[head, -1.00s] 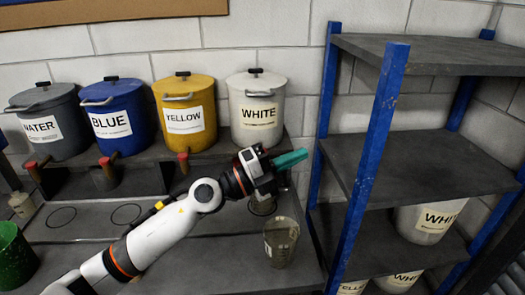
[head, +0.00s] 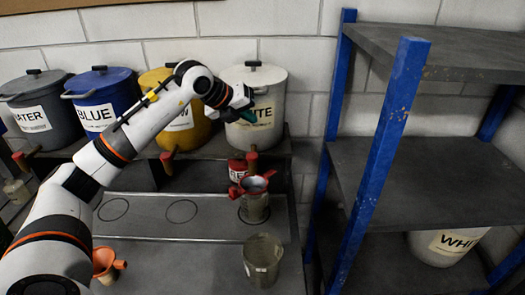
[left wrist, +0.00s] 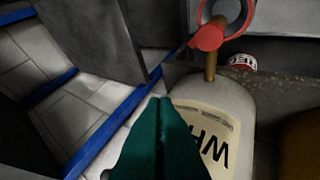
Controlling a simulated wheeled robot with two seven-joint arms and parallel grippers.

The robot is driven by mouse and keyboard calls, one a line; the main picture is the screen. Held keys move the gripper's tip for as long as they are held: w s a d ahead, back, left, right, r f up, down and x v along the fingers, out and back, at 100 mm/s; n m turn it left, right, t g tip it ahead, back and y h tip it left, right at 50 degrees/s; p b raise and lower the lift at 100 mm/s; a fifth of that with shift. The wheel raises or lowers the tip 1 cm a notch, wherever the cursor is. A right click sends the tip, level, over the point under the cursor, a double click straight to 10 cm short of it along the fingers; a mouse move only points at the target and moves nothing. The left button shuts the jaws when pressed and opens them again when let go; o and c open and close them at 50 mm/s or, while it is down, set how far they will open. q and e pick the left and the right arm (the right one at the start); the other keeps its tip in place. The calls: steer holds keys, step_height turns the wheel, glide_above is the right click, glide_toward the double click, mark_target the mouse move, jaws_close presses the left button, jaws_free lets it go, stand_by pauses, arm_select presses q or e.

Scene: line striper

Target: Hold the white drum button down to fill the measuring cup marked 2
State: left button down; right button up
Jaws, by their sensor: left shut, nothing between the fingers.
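The white drum (head: 272,84) stands on the back shelf, its label partly hidden by my left gripper (head: 248,118). That gripper's teal fingers are closed and empty in front of the drum, above its red button (head: 251,158). In the left wrist view the shut fingers (left wrist: 160,105) point past the label (left wrist: 205,135). A clear measuring cup (head: 255,208) with a red funnel (head: 254,184) on top stands below the button, on a marked ring. Another clear cup (head: 262,262) stands in front. I cannot read a 2 on either. My right gripper is not in view.
Yellow (head: 170,78), blue (head: 105,92) and water (head: 38,105) drums stand to the left. A red can (head: 237,169) sits beside the button. A blue-posted rack (head: 385,140) stands close on the right. An orange funnel (head: 104,264) lies at the front left.

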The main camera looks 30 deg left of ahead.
mark_target(248, 157)
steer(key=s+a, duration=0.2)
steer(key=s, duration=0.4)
arm_select(q)
steer(key=f+b, duration=0.2)
steer(key=f, duration=0.1)
steer(key=shift+s+a+f+b, duration=0.1)
steer(key=shift+s+f+b, duration=0.05)
steer(key=shift+s+b, duration=0.2)
step_height(248, 157, down, 5)
steer(key=b, duration=0.3)
steer(key=shift+f+b, duration=0.2)
steer(key=shift+b, duration=0.2)
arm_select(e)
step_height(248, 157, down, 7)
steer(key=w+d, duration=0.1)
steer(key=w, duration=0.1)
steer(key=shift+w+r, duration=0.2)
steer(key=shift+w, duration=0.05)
arm_select(q)
steer(key=shift+r, duration=0.1)
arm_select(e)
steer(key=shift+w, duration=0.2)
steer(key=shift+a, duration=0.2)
